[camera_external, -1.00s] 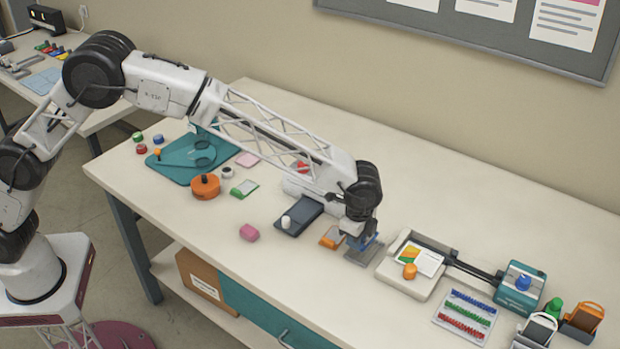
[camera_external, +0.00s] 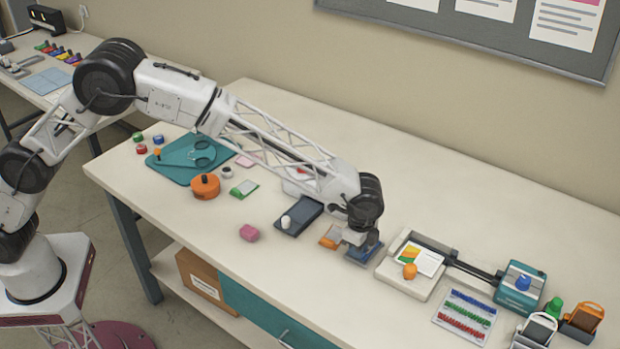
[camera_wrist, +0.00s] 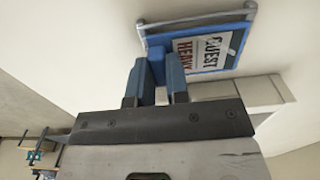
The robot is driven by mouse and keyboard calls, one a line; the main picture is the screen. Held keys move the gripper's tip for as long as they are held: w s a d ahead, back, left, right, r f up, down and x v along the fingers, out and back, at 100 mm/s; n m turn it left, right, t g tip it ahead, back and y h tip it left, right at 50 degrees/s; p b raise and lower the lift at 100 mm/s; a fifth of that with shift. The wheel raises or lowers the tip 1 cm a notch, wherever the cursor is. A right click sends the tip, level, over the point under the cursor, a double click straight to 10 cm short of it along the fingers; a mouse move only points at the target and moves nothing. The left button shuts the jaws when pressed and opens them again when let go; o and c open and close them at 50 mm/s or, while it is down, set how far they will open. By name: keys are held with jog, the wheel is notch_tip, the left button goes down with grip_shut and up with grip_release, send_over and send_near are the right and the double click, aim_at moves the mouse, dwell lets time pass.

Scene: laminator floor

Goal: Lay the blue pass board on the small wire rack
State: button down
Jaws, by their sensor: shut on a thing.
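The blue pass board (camera_wrist: 233,58) has a blue rim and a pale printed face, and shows in the wrist view. My gripper (camera_wrist: 158,72) is shut on a blue block at the board's near edge. The small wire rack (camera_wrist: 195,16) shows as grey rods around the board's far edge.
A laminator-like unit (camera_external: 402,285) with a card and orange knob is close right of the rack. An orange-topped item (camera_external: 331,237) and a dark tray (camera_external: 299,216) with a white knob are close left.

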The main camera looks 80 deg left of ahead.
jog(key=shift+f, duration=0.1)
dwell(0.3)
jog(key=c, duration=1.1)
grip_release()
notch_tip(320, 180, up, 12)
jog(key=shift+r, duration=0.25)
